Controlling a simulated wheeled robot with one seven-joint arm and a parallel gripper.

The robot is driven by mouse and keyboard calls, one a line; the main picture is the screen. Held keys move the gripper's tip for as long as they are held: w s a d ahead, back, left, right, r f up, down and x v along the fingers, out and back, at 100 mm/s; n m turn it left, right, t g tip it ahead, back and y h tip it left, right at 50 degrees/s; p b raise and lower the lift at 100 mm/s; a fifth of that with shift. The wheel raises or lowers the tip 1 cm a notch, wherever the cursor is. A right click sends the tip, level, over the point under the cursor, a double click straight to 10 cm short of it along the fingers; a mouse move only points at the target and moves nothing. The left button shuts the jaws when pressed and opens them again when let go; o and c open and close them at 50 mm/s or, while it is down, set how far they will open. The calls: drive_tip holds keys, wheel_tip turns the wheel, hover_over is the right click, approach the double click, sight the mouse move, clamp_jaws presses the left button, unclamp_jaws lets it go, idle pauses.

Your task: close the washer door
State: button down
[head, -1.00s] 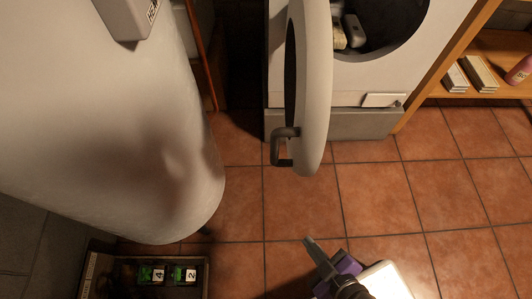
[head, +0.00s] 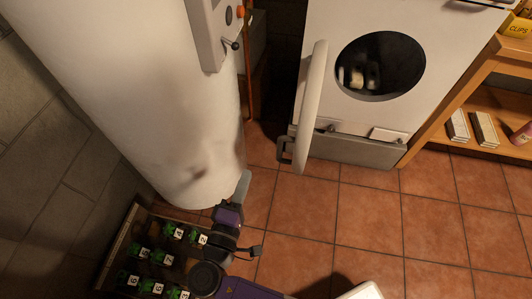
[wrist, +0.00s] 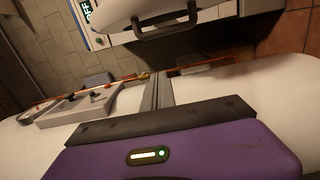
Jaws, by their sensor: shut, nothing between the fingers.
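The white washer (head: 455,45) stands at the back right in the head view, its round drum opening uncovered and some items inside. Its door (head: 313,95) stands wide open on the left side, seen almost edge-on. A dark handle (head: 285,152) sticks out low on the door. My gripper (head: 243,182) is shut and empty, left of the door and apart from it, by the foot of the white tank. In the wrist view, the shut fingers (wrist: 158,90) point toward the scene, with the door handle (wrist: 166,22) beyond them near the top.
A big white tank (head: 150,100) with a grey control box (head: 209,35) stands close on the left. A crate (head: 112,248) of green numbered items lies at its foot. A wooden shelf (head: 470,75) stands right of the washer. The tiled floor (head: 370,215) before the washer is clear.

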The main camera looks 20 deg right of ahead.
drive_tip(key=w+d+p, duration=0.1)
drive_tip(key=w+d, duration=0.5)
drive_tip(key=d, duration=0.3)
drive_tip(key=shift+d+r, duration=0.2)
drive_tip(key=shift+d, duration=0.15)
drive_tip(key=shift+s, duration=0.1)
